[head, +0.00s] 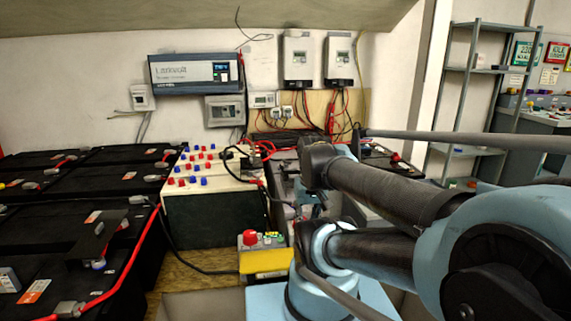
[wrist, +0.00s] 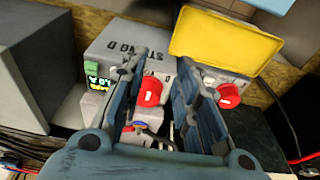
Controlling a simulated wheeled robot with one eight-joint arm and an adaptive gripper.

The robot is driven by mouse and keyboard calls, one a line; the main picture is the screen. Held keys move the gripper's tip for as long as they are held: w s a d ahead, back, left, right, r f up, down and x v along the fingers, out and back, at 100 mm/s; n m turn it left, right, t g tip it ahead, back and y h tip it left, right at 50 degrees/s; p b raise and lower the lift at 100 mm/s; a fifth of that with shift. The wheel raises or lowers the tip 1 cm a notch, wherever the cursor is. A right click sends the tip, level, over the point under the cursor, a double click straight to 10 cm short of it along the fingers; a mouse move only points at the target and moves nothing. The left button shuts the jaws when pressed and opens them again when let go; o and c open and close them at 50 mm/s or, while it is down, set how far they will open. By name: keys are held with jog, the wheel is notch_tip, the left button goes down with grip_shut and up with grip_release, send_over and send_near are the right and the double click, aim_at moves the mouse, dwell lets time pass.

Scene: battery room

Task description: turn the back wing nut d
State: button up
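The gripper is open. A second red knob (wrist: 229,95) sits to the right of the right finger. A small fitting with red, blue and yellow parts (wrist: 142,127) shows low between the fingers, partly hidden. I cannot make out a wing nut for sure. In the head view my arm hides most of the gripper.
A yellow cover (wrist: 212,42) lies beside the lettered box; a yellow-fronted box (head: 266,262) stands left of my arm in the head view. Black batteries (head: 85,205) with red cables fill the left. A panel of red and blue knobs (head: 215,180) stands behind.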

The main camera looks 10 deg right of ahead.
jog(key=w+r+n, duration=0.2)
jog(key=w+r, duration=0.9)
jog(key=w, duration=0.1)
jog(key=w+d+r+n+g, duration=0.1)
jog(key=w+r, duration=0.2)
jog(key=w, duration=0.4)
jog(key=w+r+n, duration=0.1)
jog(key=w+r, duration=0.3)
jog(key=w, duration=0.2)
jog(key=n+g, duration=0.1)
jog(key=n, duration=0.2)
send_over(286, 164)
notch_tip(286, 164, down, 2)
jog(key=f, duration=1.7)
jog(key=shift+w+d, duration=0.25)
grip_shut()
